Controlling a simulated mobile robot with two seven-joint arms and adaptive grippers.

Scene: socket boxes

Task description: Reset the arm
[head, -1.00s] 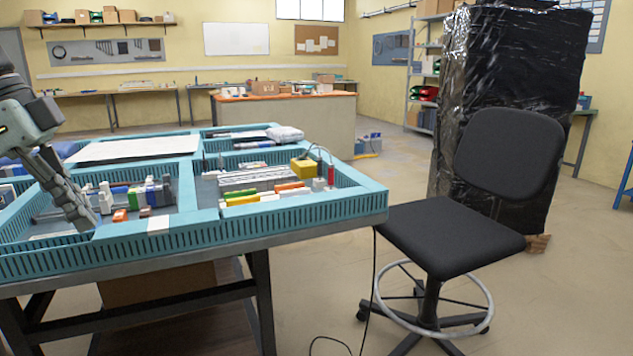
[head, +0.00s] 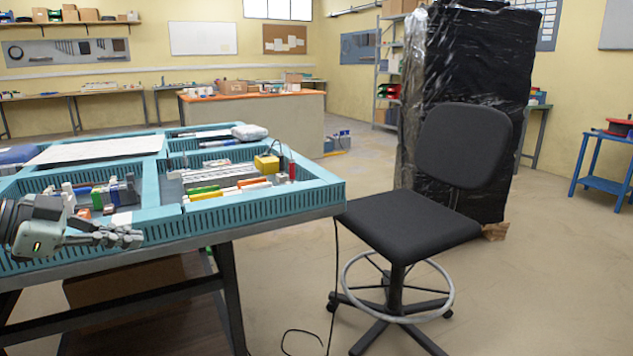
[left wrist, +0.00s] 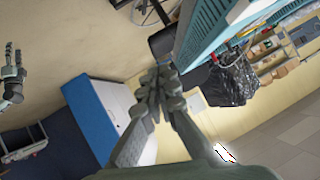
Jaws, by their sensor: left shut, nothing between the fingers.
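My left gripper (head: 133,238) is in front of the near edge of the teal divided tray (head: 262,205), at the left of the head view. Its fingers are together and hold nothing. In the left wrist view the closed fingertips of my left gripper (left wrist: 152,82) meet near the middle. A second gripper, my right one (left wrist: 13,52), shows small at the left edge of that view, with its two fingers apart. It is not in the head view.
The tray on the table holds several coloured blocks, a yellow box (head: 267,163) and a white sheet (head: 95,149). A black chair (head: 408,222) stands right of the table, before a black wrapped stack (head: 470,75). A cable lies on the floor. Floor at the right is open.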

